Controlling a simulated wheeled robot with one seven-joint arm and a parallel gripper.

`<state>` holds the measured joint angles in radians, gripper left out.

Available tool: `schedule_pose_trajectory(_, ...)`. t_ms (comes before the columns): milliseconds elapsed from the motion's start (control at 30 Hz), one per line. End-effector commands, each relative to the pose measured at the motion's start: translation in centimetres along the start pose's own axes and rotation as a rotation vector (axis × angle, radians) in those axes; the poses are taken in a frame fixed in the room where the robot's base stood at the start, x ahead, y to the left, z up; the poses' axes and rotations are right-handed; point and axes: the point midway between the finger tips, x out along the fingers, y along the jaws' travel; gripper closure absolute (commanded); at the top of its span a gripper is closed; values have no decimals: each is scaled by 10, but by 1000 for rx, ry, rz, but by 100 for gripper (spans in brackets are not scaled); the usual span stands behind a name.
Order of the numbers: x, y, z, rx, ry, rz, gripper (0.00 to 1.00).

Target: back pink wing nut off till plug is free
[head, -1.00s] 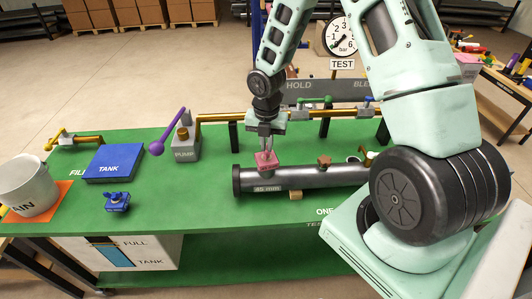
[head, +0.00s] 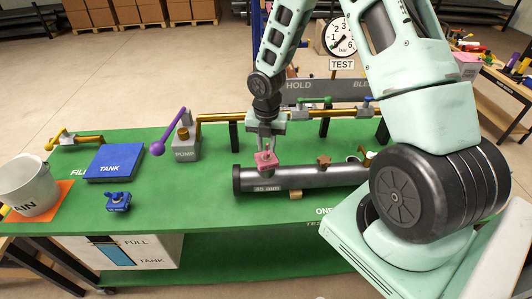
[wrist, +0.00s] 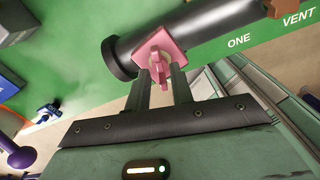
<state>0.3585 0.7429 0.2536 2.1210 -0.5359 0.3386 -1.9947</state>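The pink wing nut (wrist: 158,68) stands on a pink square plug (wrist: 163,45) near the left end of a dark pipe (head: 310,178). In the head view the wing nut (head: 266,153) sits right under my gripper (head: 265,145).
A brown fitting (head: 324,160) is further right on the pipe. A purple-handled pump (head: 186,145), blue tank lid (head: 115,162), blue valve (head: 118,202) and white bucket (head: 28,188) stand left on the green bench. A brass line (head: 225,116) runs behind.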

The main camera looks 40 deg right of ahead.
Motion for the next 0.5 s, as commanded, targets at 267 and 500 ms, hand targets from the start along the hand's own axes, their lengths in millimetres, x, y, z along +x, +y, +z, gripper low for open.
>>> schedule_pose_trajectory(267, -16, 0, 0, 1, 0, 0, 77)
schedule_pose_trajectory(500, -43, 0, 0, 0, 0, 0, 77)
